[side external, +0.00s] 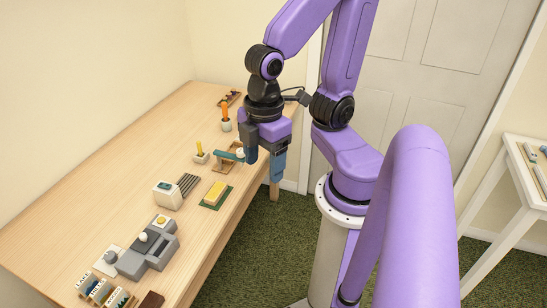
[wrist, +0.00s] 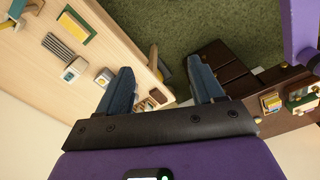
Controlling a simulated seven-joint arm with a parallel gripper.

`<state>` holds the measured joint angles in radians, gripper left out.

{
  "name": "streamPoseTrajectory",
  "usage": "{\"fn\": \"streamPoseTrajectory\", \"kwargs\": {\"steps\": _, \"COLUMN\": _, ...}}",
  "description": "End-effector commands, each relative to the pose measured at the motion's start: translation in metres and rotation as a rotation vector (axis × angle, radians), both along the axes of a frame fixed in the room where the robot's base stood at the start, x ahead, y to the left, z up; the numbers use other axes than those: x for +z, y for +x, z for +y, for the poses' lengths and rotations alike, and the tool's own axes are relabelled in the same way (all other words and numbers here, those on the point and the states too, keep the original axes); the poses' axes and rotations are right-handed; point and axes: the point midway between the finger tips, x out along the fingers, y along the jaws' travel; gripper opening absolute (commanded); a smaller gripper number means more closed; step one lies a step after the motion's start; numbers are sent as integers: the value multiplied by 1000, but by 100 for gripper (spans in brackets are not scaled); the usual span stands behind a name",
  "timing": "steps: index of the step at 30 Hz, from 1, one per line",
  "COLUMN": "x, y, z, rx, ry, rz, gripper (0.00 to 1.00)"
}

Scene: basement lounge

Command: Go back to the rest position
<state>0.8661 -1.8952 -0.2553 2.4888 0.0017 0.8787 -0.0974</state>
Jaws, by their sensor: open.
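My gripper (side external: 264,160) hangs fingers-down at the right edge of the long wooden table (side external: 110,137), near its far half. In the wrist view my gripper (wrist: 165,92) shows two blue fingers spread wide apart, with nothing held between them. A small stand with a teal top (side external: 228,156) is just left of the fingers in the side view, and the gripper partly hides it. I cannot tell whether the fingers touch it.
On the table stand a yellow block on a green mat (side external: 215,194), a white box (side external: 167,194), a grey machine (side external: 148,248), an orange bottle (side external: 226,118) and a small pot with a yellow stick (side external: 200,153). A white side table (side external: 515,160) stands at right. Green carpet (side external: 250,256) lies between.

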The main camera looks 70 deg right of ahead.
Motion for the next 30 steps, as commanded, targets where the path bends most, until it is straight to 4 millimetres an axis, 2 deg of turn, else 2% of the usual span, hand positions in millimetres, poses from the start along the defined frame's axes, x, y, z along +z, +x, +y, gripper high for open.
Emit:
{"fn": "streamPoseTrajectory", "kwargs": {"steps": 3, "x": 4, "y": -14, "z": -3, "rx": -17, "ry": 2, "rz": 0, "gripper": 67}}
{"fn": "streamPoseTrajectory", "kwargs": {"steps": 6, "x": 6, "y": -19, "z": -4, "rx": -26, "ry": 2, "rz": 2, "gripper": 67}}
{"fn": "streamPoseTrajectory", "kwargs": {"steps": 30, "x": 6, "y": -19, "z": -4, "rx": -28, "ry": 2, "rz": 2, "gripper": 67}}
